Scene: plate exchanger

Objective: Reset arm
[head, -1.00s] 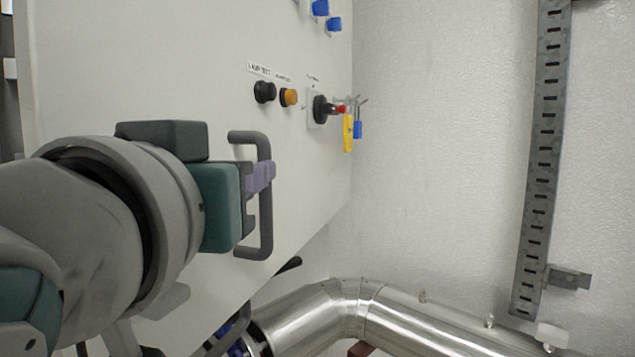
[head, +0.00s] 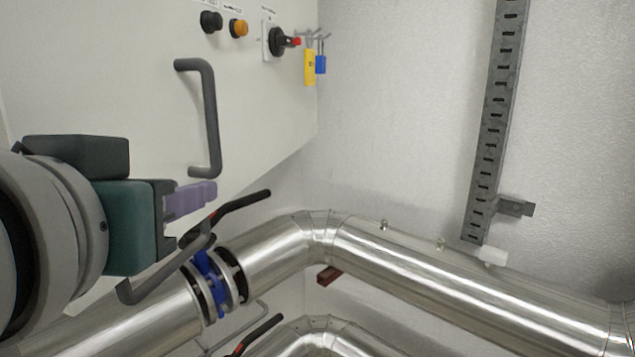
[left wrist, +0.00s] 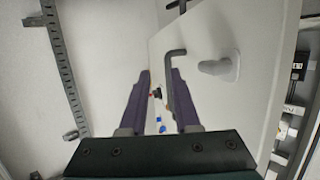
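My left gripper (head: 205,192) comes in from the left in the head view, with purple fingers. In the left wrist view the two fingers (left wrist: 160,76) stand apart with nothing clearly held between them. A grey bar handle (head: 211,120) on the pale cabinet (head: 110,90) is above the gripper in the head view, apart from the fingers. In the left wrist view a grey handle (left wrist: 175,52) shows just beyond the right finger. A second grey handle (head: 150,288) is partly hidden below the gripper. My right gripper is not in view.
A black lever (head: 240,202) and a blue valve (head: 212,285) on a shiny pipe (head: 420,255) are close below the gripper. Black and orange buttons (head: 238,28), a rotary switch (head: 278,42), a yellow tag (head: 310,68) and a blue padlock (head: 321,64) are above.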

